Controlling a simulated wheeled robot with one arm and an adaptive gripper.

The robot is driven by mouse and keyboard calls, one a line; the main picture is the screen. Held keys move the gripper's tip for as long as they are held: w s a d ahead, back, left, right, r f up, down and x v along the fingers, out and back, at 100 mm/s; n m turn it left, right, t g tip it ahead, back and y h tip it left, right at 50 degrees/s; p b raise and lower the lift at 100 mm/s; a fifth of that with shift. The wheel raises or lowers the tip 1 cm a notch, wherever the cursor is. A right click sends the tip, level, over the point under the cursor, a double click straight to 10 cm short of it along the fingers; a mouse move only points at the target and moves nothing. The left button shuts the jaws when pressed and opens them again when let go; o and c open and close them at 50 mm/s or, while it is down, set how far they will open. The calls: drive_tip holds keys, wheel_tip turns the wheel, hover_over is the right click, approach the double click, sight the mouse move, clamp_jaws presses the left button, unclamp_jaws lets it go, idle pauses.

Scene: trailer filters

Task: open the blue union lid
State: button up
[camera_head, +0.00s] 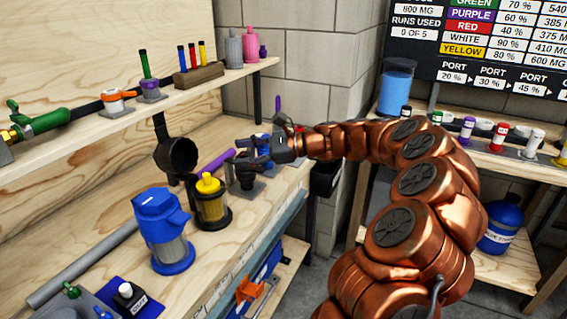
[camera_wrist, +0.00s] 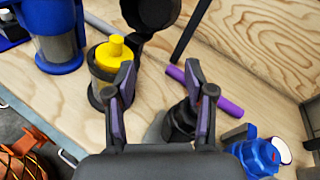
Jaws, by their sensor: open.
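A small blue fitting (camera_wrist: 258,158), which looks like the blue union, stands at the lower right of the wrist view, with a white round part on its right side. In the head view a bit of blue (camera_head: 263,141) shows behind my gripper, mostly hidden. I cannot tell whether its lid is open or closed. My gripper (camera_head: 247,152) is over the workbench; in the wrist view its fingers (camera_wrist: 160,88) are spread with nothing held. The blue fitting is outside the fingers, to their right. A black fitting (camera_wrist: 181,120) on a grey base is partly hidden behind the right finger.
A purple rod (camera_head: 214,161) lies on the bench (camera_head: 110,262). A yellow-topped canister (camera_head: 210,203), a blue housing (camera_head: 160,228) and a black cup-like holder (camera_head: 178,156) stand left of my gripper. A shelf (camera_head: 120,122) with fittings is above the bench.

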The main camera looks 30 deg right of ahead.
drive_tip(key=w+d+f+m+t+h+b, duration=0.1)
drive_tip(key=d+f+m+t+h+b, duration=0.25)
drive_tip(key=d, duration=0.65)
drive_tip(key=w+d+f+m+t+h, duration=0.1)
drive_tip(key=d+f+m+t, duration=0.35)
drive_tip(key=d, duration=0.65)
drive_tip(key=shift+m+g+y, duration=0.25)
drive_tip(key=shift+m+g, duration=0.25)
drive_tip(key=shift+g, duration=0.4)
drive_tip(key=shift+f+x, duration=0.15)
drive_tip(key=shift+x, duration=1.75)
drive_tip(key=shift+f+x, duration=0.15)
drive_tip(key=shift+x, duration=1.75)
drive_tip(key=shift+s+a, duration=0.1)
drive_tip(key=shift+a, duration=0.1)
clamp_jaws()
